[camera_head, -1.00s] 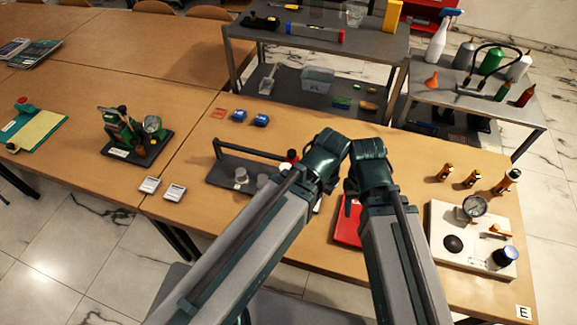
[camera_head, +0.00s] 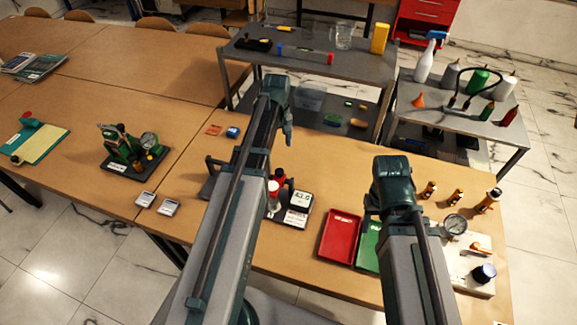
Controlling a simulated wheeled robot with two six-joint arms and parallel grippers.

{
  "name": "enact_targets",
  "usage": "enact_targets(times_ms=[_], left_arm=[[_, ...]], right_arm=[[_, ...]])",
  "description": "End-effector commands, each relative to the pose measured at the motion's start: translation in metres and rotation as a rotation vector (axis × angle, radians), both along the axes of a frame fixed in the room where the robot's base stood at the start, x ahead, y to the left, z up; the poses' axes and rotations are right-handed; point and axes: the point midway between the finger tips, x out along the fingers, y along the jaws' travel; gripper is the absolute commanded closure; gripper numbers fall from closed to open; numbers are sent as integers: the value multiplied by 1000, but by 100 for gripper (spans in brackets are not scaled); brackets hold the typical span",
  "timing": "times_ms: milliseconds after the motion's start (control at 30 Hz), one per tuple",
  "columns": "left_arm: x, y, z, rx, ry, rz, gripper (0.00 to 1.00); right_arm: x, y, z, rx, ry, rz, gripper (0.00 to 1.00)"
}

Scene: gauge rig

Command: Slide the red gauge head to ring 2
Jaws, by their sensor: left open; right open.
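On the grey upper shelf at the back lies a long light bar with a blue end and a red block (camera_head: 330,58) at its right end. I cannot tell whether this is the red gauge head. No numbered rings can be made out. A round dial gauge (camera_head: 455,224) stands on the white board at the right; another dial (camera_head: 149,140) is on the green rig at the left. My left gripper (camera_head: 289,136) hangs over the table's back edge, open and empty. My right gripper (camera_head: 374,203) is open above the table, its fingers mostly hidden by its wrist.
A red tray (camera_head: 340,236) and a green tray (camera_head: 369,246) lie at the table's front. Several small orange-brown bottles stand at the right.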

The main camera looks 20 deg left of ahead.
Motion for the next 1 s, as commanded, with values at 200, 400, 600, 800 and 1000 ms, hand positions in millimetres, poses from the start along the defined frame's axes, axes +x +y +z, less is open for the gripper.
enact_targets(times_ms=[200,400,600,800,1000], left_arm=[[0,3,-1,-1,-1,11,28],[0,2,-12,-1,-1,9,28],[0,2,-34,-1,-1,8,28],[0,2,-63,-1,-1,8,28],[0,2,-92,-1,-1,7,28]], right_arm=[[0,0,-2,0,0,0,50],[0,0,-12,0,0,2,50],[0,0,-35,-1,0,5,50],[0,0,-63,-1,0,3,50],[0,0,-92,-1,0,2,50]])
